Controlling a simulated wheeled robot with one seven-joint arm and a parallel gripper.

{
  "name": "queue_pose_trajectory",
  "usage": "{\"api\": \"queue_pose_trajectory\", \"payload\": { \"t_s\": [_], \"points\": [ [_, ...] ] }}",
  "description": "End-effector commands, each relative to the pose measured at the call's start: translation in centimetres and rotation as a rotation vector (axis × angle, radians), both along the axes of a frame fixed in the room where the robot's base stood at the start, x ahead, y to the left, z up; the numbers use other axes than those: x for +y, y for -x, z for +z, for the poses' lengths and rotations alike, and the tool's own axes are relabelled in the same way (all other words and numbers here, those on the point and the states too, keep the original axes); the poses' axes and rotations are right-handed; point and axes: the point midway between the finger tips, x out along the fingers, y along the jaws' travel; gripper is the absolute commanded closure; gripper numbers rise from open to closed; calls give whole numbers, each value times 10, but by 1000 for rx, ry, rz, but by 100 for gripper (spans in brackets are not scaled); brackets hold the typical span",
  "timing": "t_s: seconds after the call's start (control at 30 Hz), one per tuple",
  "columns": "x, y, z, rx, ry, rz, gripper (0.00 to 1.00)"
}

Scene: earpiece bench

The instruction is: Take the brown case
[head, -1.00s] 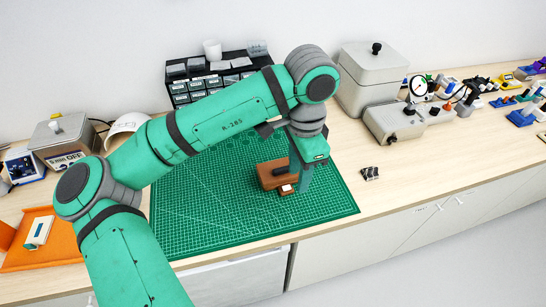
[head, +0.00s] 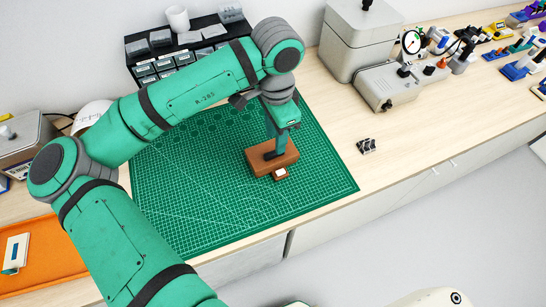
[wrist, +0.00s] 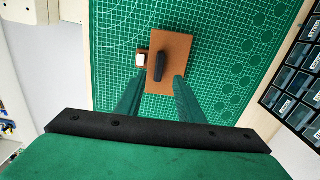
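The brown case (head: 262,165) lies on the green cutting mat, a block with a long dark bar on top. In the wrist view, the case (wrist: 171,50) is ahead of my gripper (wrist: 160,82), with the dark bar (wrist: 160,67) pointing roughly toward the gap between the fingers. A small brown piece with a white top (wrist: 140,58) sits at its left side. My gripper is open, with its two green fingers apart. In the head view my gripper (head: 277,143) is over the case and partly hides it. Its exact height above the case is unclear.
The green mat (head: 190,205) is clear around the case. A black drawer rack (head: 188,48) stands behind it. A small dark part (head: 366,146) lies on the wood to the right, near a grey device (head: 385,85). An orange tray (head: 50,250) lies at the left.

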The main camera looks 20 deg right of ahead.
Motion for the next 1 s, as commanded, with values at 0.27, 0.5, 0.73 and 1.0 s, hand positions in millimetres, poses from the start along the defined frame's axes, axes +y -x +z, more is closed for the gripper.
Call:
{"api": "queue_pose_trajectory", "payload": {
  "t_s": [0.27, 0.5, 0.73, 1.0],
  "points": [
    [0, 0, -33, 2, -3, -8, 66],
    [-1, 0, -52, 1, -1, -9, 66],
    [1, 0, -52, 1, -1, -4, 70],
    [2, -1, -52, 1, -1, -3, 100]
  ]
}}
